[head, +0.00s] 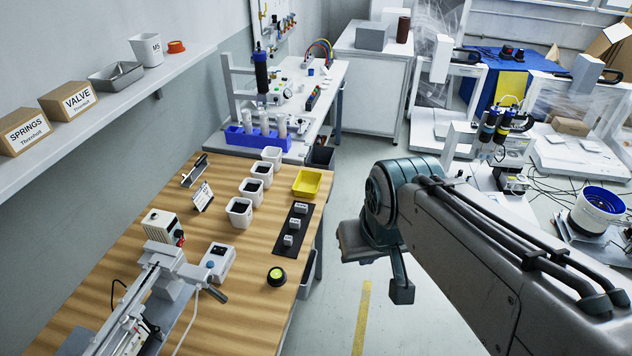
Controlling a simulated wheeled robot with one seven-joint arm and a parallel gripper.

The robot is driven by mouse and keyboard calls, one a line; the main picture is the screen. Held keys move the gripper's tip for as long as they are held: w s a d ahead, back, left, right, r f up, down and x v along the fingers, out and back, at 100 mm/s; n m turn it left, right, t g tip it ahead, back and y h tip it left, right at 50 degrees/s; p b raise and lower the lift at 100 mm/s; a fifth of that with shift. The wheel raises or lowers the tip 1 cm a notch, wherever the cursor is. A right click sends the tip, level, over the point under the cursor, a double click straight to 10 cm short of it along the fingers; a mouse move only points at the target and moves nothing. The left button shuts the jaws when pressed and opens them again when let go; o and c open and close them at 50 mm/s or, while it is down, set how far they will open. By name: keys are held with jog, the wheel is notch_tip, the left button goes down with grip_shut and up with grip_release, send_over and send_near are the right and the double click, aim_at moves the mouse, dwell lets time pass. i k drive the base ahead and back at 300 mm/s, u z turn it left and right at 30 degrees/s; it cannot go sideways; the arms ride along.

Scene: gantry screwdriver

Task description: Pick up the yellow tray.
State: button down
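The yellow tray (308,182) is small and rectangular with an open top. It sits on the wooden table (150,275) near the table's far right corner. My arm comes in from the lower right of the head view. My gripper (375,270) hangs over the floor to the right of the table, apart from the tray and closer to the camera.
White cups (251,190) stand just left of the tray. A black mat (294,230) with small labelled blocks lies in front of it. A blue rack (258,138) stands behind on another bench. A gantry screwdriver (150,300) is at front left. The floor aisle right of the table is clear.

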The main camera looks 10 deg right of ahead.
aim_at(307, 184)
jog(key=z, duration=0.75)
jog(key=i, duration=1.55)
jog(key=u, duration=0.6)
